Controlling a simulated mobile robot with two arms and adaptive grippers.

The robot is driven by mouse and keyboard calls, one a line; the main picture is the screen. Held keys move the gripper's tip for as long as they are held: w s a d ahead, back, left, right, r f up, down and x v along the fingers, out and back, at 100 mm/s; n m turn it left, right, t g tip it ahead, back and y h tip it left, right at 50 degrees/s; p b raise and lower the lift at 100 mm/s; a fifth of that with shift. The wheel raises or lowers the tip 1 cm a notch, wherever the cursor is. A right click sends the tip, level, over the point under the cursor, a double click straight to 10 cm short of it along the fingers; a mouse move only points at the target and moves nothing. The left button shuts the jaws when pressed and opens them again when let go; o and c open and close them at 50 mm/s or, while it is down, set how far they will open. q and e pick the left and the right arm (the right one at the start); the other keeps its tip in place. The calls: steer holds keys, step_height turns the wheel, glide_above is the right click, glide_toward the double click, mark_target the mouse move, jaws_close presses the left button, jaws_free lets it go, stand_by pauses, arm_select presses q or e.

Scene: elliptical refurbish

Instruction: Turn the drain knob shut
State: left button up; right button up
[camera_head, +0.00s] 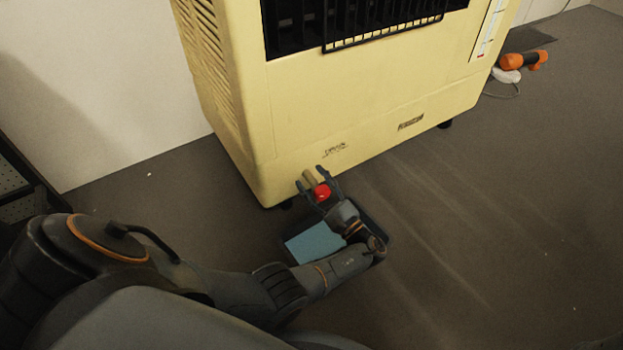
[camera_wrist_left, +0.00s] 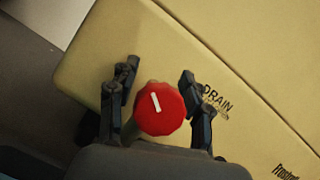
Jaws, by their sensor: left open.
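The drain knob (camera_head: 322,191) is red and sits low on the front of the cream cabinet (camera_head: 330,110), near its bottom left corner, on a tan stub (camera_head: 309,178). In the left wrist view the red knob (camera_wrist_left: 160,109) shows a white mark, tilted a little from upright, and the word DRAIN is printed to its right. My left gripper (camera_head: 318,184) is open, with one finger on each side of the knob. In the left wrist view the fingers (camera_wrist_left: 158,100) stand apart from the knob with gaps on both sides. My right gripper is out of view.
A dark tray (camera_head: 376,219) with blue inside (camera_head: 314,243) lies on the floor below the knob, under my left wrist. An orange and black tool (camera_head: 523,60) lies on the floor at the back right. The floor to the right is clear.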

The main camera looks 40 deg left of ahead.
arm_select(q)
steer(key=c, duration=1)
jaws_close()
